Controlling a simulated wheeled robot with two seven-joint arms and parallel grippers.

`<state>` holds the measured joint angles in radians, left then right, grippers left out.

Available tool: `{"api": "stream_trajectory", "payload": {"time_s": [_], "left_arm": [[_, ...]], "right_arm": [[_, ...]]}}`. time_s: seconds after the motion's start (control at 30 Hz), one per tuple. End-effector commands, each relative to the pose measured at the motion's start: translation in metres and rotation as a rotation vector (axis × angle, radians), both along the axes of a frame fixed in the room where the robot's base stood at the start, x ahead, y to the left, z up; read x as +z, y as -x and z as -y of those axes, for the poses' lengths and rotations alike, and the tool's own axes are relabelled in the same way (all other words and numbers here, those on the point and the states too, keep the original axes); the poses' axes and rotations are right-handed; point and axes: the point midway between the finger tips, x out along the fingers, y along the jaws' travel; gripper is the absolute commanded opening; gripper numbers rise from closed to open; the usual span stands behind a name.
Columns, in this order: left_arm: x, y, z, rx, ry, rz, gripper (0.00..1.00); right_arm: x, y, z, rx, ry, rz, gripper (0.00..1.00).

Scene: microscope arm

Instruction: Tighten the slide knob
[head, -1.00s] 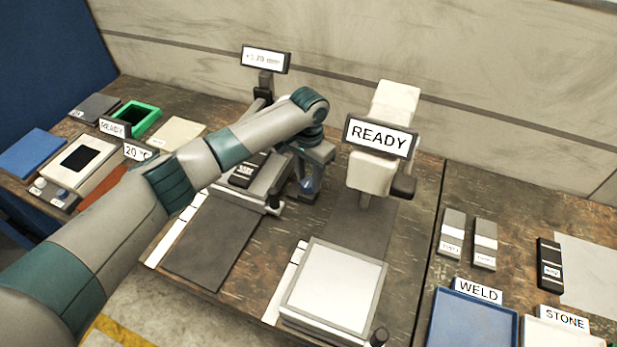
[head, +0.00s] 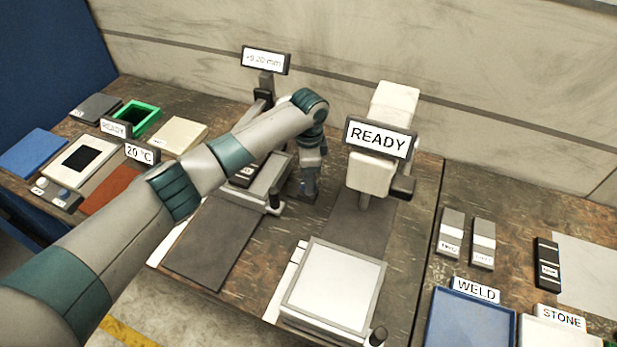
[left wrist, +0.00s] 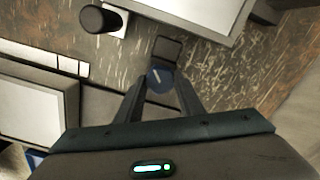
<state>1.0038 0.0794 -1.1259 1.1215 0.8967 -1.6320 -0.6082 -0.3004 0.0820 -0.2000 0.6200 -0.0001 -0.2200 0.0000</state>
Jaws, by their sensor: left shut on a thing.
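The slide knob is a round, dark blue knob with a white mark (left wrist: 159,77), seen in the left wrist view between my fingertips. My left gripper (left wrist: 160,86) is shut on it, one finger on each side. In the head view my left gripper (head: 307,187) points down beside the stage (head: 268,180) with the black block on it. The knob is mostly hidden there by the gripper. My right gripper is in neither view.
A dark upright handle (head: 274,201) stands at the stage's front corner, close to my gripper. A white READY instrument (head: 372,173) stands close on the right. A small display on a post (head: 266,60) is behind. A dark mat (head: 212,240) lies clear in front.

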Motion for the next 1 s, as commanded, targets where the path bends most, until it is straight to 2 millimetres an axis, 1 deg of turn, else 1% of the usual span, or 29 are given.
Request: {"api": "stream_trajectory", "payload": {"time_s": [0.47, 1.0], "left_arm": [[0.002, -0.001, 0.002, -0.452, 0.004, 0.005, 0.12], [0.001, -0.001, 0.001, -0.954, 0.003, 0.006, 0.12]], "right_arm": [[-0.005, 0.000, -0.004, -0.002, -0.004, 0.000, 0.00], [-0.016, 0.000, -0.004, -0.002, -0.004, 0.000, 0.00]]}}
